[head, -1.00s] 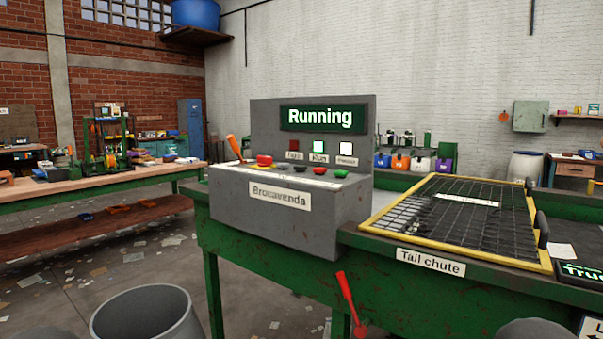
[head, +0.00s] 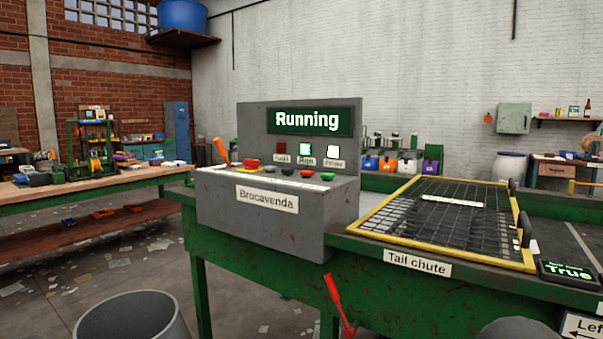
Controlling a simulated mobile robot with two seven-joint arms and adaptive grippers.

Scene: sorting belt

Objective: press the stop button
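I cannot read any marking that tells which is stop. An orange-handled lever (head: 221,150) leans at the row's left end. The display (head: 308,121) above reads "Running", and the lamp over the "Run" label (head: 306,149) is lit pale green.
A yellow-framed mesh tray (head: 440,215) labelled "Tail chute" lies right of the box. A red lever (head: 338,305) sticks up before the bench. A grey bin (head: 133,318) stands at front left. A small sign (head: 568,273) reads "True". The floor left of the bench holds scattered papers.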

